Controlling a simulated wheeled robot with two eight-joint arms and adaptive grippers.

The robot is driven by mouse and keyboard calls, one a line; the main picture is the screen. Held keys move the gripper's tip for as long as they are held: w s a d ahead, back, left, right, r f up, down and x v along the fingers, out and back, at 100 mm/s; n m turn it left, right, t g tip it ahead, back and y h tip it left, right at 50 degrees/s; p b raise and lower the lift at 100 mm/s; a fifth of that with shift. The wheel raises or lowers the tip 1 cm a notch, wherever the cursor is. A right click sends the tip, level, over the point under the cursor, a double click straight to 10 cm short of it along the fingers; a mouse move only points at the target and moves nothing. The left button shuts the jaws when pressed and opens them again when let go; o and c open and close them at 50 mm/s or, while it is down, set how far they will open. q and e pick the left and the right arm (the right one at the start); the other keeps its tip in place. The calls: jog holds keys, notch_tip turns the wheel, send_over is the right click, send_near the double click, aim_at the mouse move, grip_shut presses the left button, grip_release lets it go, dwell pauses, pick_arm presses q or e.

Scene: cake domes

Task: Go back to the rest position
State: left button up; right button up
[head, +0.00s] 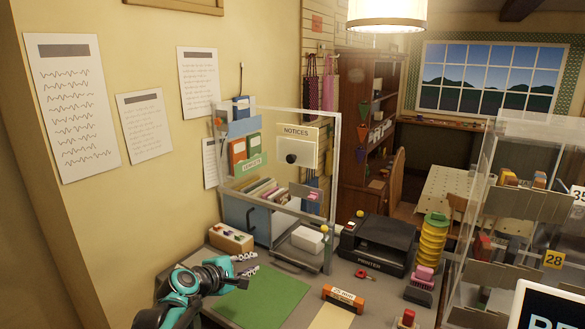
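My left arm comes in from the lower left in teal and black. My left gripper (250,265) is over the back left of the desk, near the green mat (265,300). Its pale fingers look spread apart, with nothing seen between them. My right gripper does not show in the head view. No cake dome is clearly seen.
The desk holds a wooden box (231,238), a black printer (377,243), an orange block (343,298), a stack of yellow rings (432,242) and pink blocks (424,276). A clear panel (283,133) stands behind the gripper. A clear shelf unit (528,165) rises at right.

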pick_arm(q)
jog(key=s+a+f+m+g+y, duration=0.1)
jog(key=s+f+m, duration=0.3)
jog(key=s, duration=0.6)
jog(key=s+a+f+m+g+y, duration=0.2)
jog(key=s+f+m+y, duration=0.1)
jog(key=s+m, duration=0.4)
jog(key=s+a+f+m+g+y, duration=0.1)
jog(key=s+f+m, duration=0.4)
jog(key=s, duration=0.9)
jog(key=shift+a+m+g+y+b, duration=0.4)
jog(key=shift+a+m+y, duration=0.1)
jog(key=shift+a+y, duration=0.15)
